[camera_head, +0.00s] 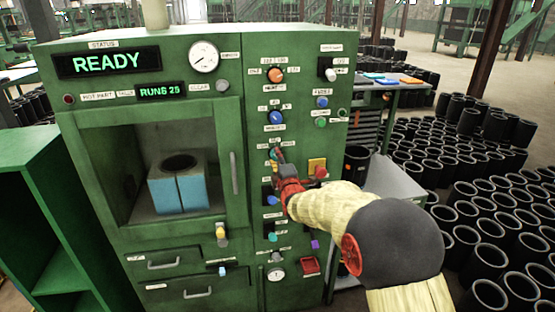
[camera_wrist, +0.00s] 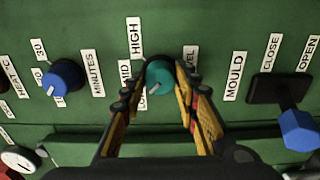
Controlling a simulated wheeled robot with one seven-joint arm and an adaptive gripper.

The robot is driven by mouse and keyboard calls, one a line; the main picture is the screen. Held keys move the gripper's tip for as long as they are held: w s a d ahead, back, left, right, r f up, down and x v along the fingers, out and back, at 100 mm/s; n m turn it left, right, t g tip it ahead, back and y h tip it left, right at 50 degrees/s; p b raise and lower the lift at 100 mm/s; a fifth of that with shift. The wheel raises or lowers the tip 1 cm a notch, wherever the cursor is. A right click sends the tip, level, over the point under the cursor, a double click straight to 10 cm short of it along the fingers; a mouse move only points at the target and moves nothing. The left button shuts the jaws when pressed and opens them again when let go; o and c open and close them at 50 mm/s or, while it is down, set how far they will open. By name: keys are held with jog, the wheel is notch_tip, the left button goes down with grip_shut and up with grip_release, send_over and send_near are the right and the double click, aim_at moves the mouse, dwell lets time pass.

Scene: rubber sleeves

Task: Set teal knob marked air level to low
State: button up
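The teal knob (camera_wrist: 160,77) sits on the green panel, between the HIGH and MID labels on one side and a partly covered label ending in "VEL" on the other. Its pale pointer mark faces lower left in the wrist view, toward a label mostly hidden by my left finger. My gripper (camera_wrist: 162,80) has one finger on each side of the knob, with a visible gap at least on the right. It looks open around the knob; contact on the left is unclear. In the head view my gripper (camera_head: 281,158) is at the panel and covers much of the knob.
In the wrist view, a blue minutes knob (camera_wrist: 64,76) is to the left and a blue-tipped mould lever (camera_wrist: 297,128) to the right. In the head view, a red knob on a yellow plate (camera_head: 318,165) is close right of my gripper. Black sleeves (camera_head: 470,200) crowd the floor at right.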

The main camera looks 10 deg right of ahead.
jog(key=o, duration=0.4)
jog(key=s, duration=1.2)
dwell(0.3)
